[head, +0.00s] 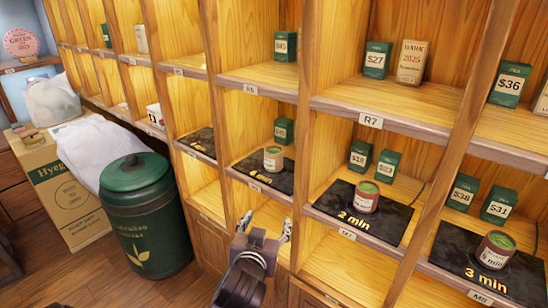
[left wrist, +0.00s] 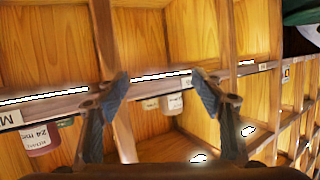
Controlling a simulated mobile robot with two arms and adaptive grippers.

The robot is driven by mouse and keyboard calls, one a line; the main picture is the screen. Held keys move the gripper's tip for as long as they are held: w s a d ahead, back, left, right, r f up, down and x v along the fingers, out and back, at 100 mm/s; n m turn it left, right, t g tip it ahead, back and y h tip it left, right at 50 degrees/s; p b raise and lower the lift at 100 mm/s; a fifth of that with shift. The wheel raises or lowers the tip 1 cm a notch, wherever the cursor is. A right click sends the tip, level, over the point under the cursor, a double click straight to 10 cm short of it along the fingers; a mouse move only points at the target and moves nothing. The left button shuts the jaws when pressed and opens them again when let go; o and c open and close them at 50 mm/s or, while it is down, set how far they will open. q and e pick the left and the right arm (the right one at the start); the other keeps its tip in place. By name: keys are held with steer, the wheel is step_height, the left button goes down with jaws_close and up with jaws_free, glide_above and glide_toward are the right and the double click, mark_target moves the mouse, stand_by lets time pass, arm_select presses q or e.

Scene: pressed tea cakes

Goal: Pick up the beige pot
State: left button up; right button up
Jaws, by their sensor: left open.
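The beige pot (head: 273,160) has a green top and stands upright on a black mat (head: 252,176) in a shelf compartment in the middle of the head view. It also shows in the left wrist view (left wrist: 172,104), hanging upside down in the picture between the fingers. My left gripper (head: 266,226) is open and empty, lower than the pot and in front of the shelf, apart from it. In the left wrist view its fingertips (left wrist: 162,90) are spread wide. My right gripper is not in view.
A red-labelled pot (head: 366,198) stands on the "2 min" mat (head: 390,222), and a reddish-brown pot (head: 494,252) on the "3 min" mat (head: 450,250). Upright wooden dividers (head: 303,130) flank the compartments. A green canister (head: 146,215) stands on the floor at left.

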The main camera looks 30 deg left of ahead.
mark_target(273, 157)
arm_select(q)
steer(key=w+a+r+t, duration=0.1)
steer(key=w+r, duration=0.2)
steer(key=w+a+r+n+t+y, duration=0.1)
steer(key=w+a+r, duration=0.1)
steer(key=w+r, duration=0.1)
steer(key=w+a+r+y, duration=0.1)
steer(key=w+a+r, duration=0.1)
steer(key=w+r, duration=0.1)
steer(key=shift+w+r+t, duration=0.1)
steer(key=shift+r+t, duration=0.1)
steer(key=shift+t, duration=0.2)
steer(key=x, duration=0.5)
steer(key=shift+w+a+b, duration=0.2)
steer(key=shift+a+b, duration=0.05)
steer(key=shift+b, duration=0.05)
steer(key=shift+w+a, duration=0.15)
steer(key=shift+w, duration=0.15)
steer(key=c, duration=1.3)
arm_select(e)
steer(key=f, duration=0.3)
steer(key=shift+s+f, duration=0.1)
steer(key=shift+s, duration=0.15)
arm_select(q)
steer(key=shift+r, duration=0.1)
steer(key=shift+c, duration=0.2)
